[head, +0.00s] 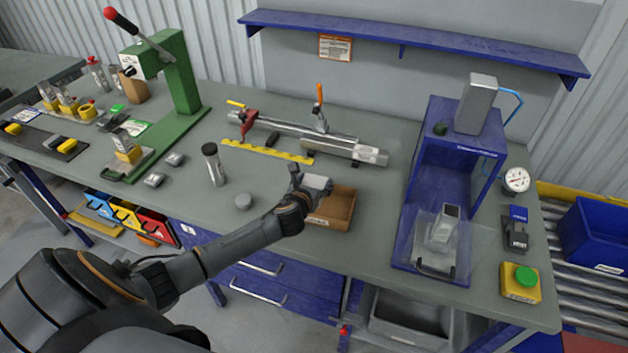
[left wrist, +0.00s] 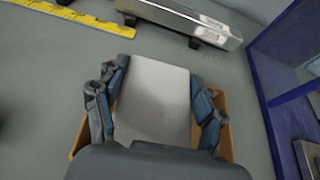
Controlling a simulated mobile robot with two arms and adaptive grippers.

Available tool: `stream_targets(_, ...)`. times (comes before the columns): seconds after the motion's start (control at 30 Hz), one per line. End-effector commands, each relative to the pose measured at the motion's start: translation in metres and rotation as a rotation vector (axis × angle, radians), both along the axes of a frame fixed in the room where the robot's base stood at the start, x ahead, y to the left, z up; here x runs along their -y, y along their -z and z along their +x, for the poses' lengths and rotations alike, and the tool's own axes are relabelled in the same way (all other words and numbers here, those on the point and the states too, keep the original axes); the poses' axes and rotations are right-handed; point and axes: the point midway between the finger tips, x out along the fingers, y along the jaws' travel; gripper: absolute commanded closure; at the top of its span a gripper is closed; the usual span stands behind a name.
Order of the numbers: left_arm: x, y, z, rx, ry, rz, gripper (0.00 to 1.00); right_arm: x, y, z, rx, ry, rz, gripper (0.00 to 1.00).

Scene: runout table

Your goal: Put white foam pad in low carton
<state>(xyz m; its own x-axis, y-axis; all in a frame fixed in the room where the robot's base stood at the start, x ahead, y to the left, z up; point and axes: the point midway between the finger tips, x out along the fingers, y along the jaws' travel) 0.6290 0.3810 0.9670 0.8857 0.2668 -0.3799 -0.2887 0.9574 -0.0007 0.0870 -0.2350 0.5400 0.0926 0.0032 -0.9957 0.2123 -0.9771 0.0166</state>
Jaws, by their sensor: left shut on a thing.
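The white foam pad (head: 318,183) is a pale flat block held in my left gripper (head: 308,187). In the left wrist view the pad (left wrist: 153,100) sits between the two fingers of the left gripper (left wrist: 155,108), which are shut on its sides. The low carton (head: 337,208) is an open brown box on the table. The pad is over the carton's left part in the head view. In the left wrist view the carton (left wrist: 80,137) shows on both sides behind the fingers. The carton's inside is mostly hidden by the pad and gripper. My right gripper is not in view.
A yellow ruler (head: 265,152) and a metal cylinder assembly (head: 345,150) lie behind the carton. A blue press frame (head: 409,190) stands to the right.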

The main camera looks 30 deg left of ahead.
Motion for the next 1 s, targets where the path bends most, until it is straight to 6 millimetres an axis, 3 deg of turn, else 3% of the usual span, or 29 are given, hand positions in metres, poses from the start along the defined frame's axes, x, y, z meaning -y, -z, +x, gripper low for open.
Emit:
stream_targets(0.4, 0.0, 0.0052, 0.0, 0.0, 0.0, 0.0, 0.41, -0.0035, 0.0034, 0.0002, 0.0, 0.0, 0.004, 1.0)
stream_targets(0.43, -0.0001, 0.0052, 0.0, 0.0, 0.0, 0.0, 0.28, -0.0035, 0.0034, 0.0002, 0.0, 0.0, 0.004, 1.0)
stream_targets(0.57, -0.0001, 0.0052, 0.0, 0.0, 0.0, 0.0, 0.04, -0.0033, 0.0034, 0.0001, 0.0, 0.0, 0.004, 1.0)
stream_targets(1.0, 0.0006, 0.0043, -0.0037, -0.001, -0.001, 0.001, 0.04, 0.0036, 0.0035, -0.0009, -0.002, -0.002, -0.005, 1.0)
